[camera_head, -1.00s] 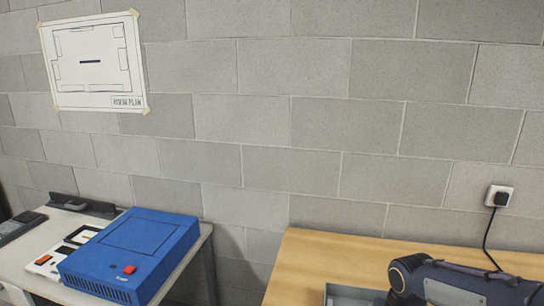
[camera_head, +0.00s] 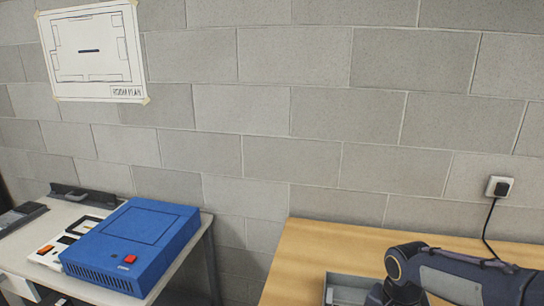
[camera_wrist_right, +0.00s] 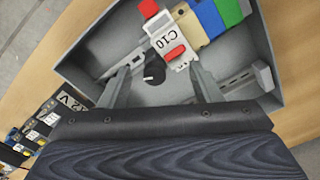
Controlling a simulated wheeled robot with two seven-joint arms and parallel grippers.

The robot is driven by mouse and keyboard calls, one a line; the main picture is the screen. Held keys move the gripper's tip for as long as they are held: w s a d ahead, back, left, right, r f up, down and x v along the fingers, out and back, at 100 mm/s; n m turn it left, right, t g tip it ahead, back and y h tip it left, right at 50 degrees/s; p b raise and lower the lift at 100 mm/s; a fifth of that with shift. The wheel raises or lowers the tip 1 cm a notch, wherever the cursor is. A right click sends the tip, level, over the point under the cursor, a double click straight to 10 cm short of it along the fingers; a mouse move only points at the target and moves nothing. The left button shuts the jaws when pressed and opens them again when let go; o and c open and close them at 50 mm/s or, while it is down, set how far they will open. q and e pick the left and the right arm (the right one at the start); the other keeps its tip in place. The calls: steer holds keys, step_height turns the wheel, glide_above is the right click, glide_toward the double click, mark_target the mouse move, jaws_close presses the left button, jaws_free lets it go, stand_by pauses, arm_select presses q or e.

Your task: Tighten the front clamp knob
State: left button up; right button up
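A black knob (camera_wrist_right: 155,70) with a pale pointer mark stands on the floor of a grey open tray (camera_wrist_right: 95,40) in the right wrist view. The tray's corner (camera_head: 345,282) also shows at the bottom of the head view. My right gripper (camera_wrist_right: 160,76) is open, with one finger on each side of the knob. A gap shows between the knob and each finger; their height difference is unclear. In the head view, my right arm reaches over the tray and its fingers are out of frame. My left gripper is not in view.
A white module marked C10 (camera_wrist_right: 166,40) with red parts sits just beyond the knob, beside beige, blue and green blocks. Small labelled items (camera_wrist_right: 40,120) lie left of the tray. A blue box (camera_head: 135,245) is on another table.

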steer(key=o, duration=0.3)
steer(key=shift+d, duration=0.15)
steer(key=shift+o, duration=0.2)
step_height(320, 180, up, 7)
steer(key=p, duration=0.6)
steer(key=shift+r, duration=0.1)
steer(key=s+a+r+n+t+y, duration=0.2)
steer(key=s+n+t, duration=0.1)
steer(key=s, duration=0.5)
steer(key=s+a+r+n+t+y, duration=0.1)
steer(key=s+n, duration=0.3)
steer(key=s, duration=0.5)
steer(key=shift+a+r+t+y, duration=0.4)
steer(key=shift+r+t, duration=0.3)
steer(key=shift+t, duration=0.2)
